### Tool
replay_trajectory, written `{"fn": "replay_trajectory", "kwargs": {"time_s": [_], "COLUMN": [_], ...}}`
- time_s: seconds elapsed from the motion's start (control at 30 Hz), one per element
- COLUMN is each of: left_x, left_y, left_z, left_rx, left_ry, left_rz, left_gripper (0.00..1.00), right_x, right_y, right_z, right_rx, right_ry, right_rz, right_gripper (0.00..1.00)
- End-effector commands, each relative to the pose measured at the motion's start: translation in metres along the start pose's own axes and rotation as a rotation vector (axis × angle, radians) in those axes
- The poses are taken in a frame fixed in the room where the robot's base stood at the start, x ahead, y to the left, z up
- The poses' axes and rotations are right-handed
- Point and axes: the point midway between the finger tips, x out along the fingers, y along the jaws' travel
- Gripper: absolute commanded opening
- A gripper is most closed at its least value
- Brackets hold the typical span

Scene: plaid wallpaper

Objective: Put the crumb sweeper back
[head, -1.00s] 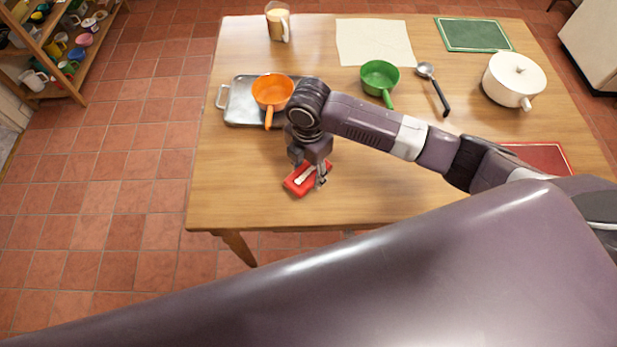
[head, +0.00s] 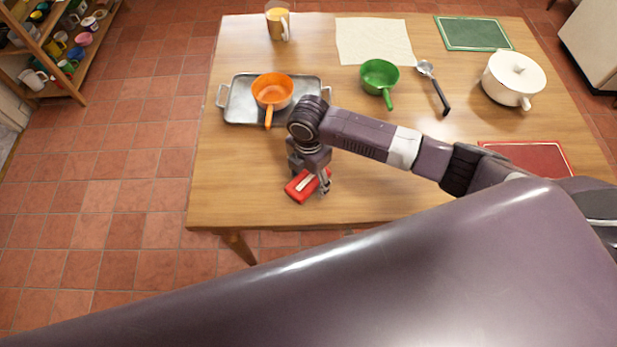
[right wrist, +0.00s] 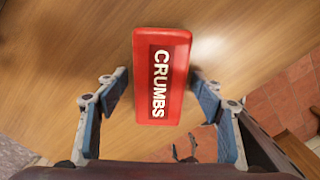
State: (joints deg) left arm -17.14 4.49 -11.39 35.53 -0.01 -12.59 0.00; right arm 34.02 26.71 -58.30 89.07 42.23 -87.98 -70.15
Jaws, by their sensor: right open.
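The crumb sweeper (head: 296,190) is a red block near the front edge of the wooden table. In the right wrist view the crumb sweeper (right wrist: 161,75) shows a dark panel with the word CRUMBS. My right gripper (head: 311,184) is just above it, pointing down, and hides part of it. In the right wrist view the fingers of my right gripper (right wrist: 160,95) are spread wide, one on each side of the sweeper, with gaps to it. My left gripper is not in view.
A metal tray (head: 235,108) with an orange pan (head: 272,90) lies behind my right arm. A green pan (head: 380,77), a ladle (head: 434,88), a white pot (head: 514,78), a mug (head: 278,22) and a red mat (head: 535,158) are on the table. The table's left front is clear.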

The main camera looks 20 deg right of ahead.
Motion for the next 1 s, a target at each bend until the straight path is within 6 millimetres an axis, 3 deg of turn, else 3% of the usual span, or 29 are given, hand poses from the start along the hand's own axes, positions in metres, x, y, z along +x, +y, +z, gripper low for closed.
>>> {"fn": "replay_trajectory", "kwargs": {"time_s": [0.27,0.7,1.0], "left_x": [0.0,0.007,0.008], "left_y": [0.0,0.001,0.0], "left_z": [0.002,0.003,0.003], "left_rx": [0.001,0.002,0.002], "left_ry": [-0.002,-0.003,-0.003], "left_rz": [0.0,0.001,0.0], "left_gripper": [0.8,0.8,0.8], "right_x": [-0.011,-0.098,-0.123], "right_y": [0.001,0.001,0.0], "right_z": [0.001,0.0,0.0], "right_rx": [0.0,-0.001,0.0], "right_ry": [-0.001,-0.001,0.0], "right_rz": [0.003,0.004,0.0], "right_gripper": [0.61,0.61,0.61]}}
